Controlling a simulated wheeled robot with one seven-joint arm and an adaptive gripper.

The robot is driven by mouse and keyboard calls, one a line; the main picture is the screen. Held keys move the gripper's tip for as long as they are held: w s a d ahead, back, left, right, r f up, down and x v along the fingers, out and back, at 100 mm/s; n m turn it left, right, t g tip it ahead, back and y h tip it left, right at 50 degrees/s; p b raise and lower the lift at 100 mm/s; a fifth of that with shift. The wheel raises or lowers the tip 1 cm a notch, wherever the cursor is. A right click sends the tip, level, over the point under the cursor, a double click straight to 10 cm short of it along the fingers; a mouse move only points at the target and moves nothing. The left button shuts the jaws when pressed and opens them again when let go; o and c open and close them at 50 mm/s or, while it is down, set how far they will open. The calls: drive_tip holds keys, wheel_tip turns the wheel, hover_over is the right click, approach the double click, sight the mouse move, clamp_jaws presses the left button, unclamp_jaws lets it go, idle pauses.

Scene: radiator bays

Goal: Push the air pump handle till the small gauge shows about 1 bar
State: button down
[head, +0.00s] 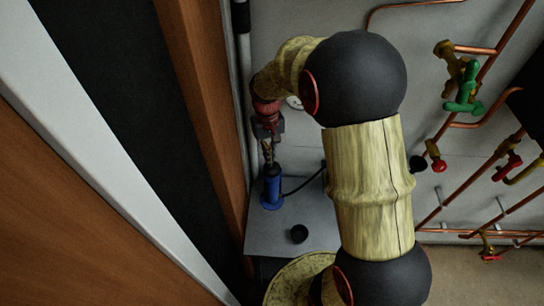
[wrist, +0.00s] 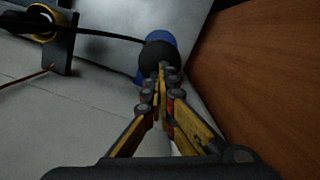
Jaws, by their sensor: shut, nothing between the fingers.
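The air pump is a blue upright cylinder (head: 271,190) standing on a grey shelf near the wood panel. In the wrist view its dark round top (wrist: 157,52) shows with blue behind it. My gripper (head: 268,160) is shut and empty, pointing down right above the pump; its fingertips (wrist: 165,70) overlap the dark top in the wrist view. I cannot tell whether they touch it. A pale round dial (head: 293,103), perhaps the small gauge, is mostly hidden behind my arm, and its reading cannot be seen.
A black hose (head: 304,184) runs right from the pump. A small black cup-like piece (head: 299,233) sits on the grey shelf (head: 270,235). A wood panel (head: 205,100) stands close on the left. Copper pipes with red valves (head: 508,166) and a green one (head: 463,90) fill the right.

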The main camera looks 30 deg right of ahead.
drive_tip(key=shift+w+d+r, duration=0.1)
drive_tip(key=shift+w+r, duration=0.05)
drive_tip(key=shift+w, duration=0.3)
drive_tip(key=shift+w+d+r, duration=0.1)
drive_tip(key=shift+w, duration=0.35)
wheel_tip(320, 180, up, 12)
drive_tip(key=w, duration=0.1)
drive_tip(key=shift+w, duration=0.15)
idle(1.0)
